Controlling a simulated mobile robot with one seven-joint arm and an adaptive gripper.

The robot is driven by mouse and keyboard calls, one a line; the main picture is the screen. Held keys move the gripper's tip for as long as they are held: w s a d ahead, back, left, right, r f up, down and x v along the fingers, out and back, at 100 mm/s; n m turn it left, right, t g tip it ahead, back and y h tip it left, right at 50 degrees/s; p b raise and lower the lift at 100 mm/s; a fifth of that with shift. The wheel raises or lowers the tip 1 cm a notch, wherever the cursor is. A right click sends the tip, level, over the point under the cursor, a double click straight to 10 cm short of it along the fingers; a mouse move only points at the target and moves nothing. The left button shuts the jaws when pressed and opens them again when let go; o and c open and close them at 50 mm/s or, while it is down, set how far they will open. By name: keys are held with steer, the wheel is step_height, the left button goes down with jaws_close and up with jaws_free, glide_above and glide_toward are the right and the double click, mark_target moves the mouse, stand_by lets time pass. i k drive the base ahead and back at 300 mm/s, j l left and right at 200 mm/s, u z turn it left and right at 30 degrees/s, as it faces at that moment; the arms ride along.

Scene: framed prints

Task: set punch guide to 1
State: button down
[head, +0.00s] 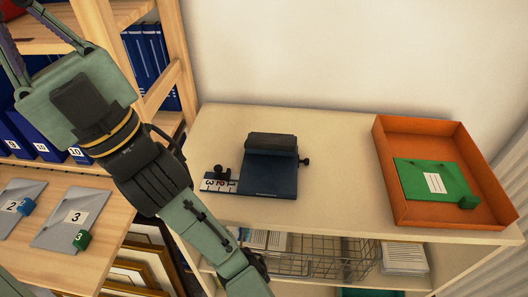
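The hole punch (268,178) lies on the pale tabletop, with a dark blue base and a black bar along its back. A white guide scale (220,184) sticks out from its left side, with 3, 2 and 1 running from left to right. A small black guide knob (222,172) stands at the scale's back edge, near the 2. My gripper (20,28) is at the upper left, away from the punch.
An orange tray (384,150) holding a green folder (434,179) stands at the right of the table (335,150). A wire basket (320,258) is on the shelf below. Numbered grey folders (70,215) lie at lower left, below blue binders (150,60) on wooden shelves.

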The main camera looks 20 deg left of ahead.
mark_target(227, 177)
steer(key=u, duration=0.9)
